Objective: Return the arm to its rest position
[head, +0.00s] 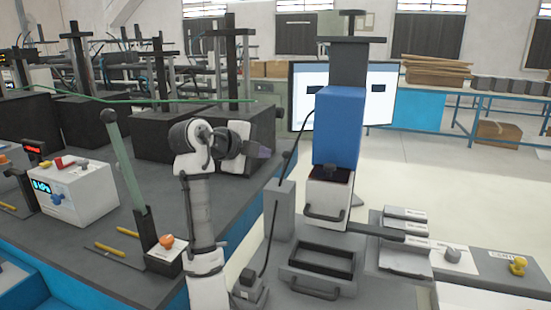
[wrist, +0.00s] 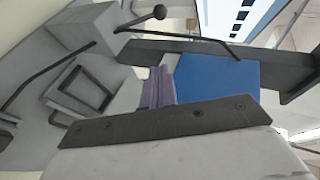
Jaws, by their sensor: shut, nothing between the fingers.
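My white and grey arm (head: 201,205) rises in the middle of the head view, bent at the top. My gripper (head: 264,151) points right from the arm's upper end, with short purple-grey fingers. It is raised in the air, left of the blue press block (head: 339,125) and apart from it. In the wrist view the fingers of my gripper (wrist: 158,87) are side by side, shut and empty. The blue block also shows in the wrist view (wrist: 218,78), beyond the fingers.
A grey frame tray (head: 320,262) lies below the press. Dark machine blocks (head: 165,135) stand behind my arm. Pale open floor (head: 430,165) lies at right.

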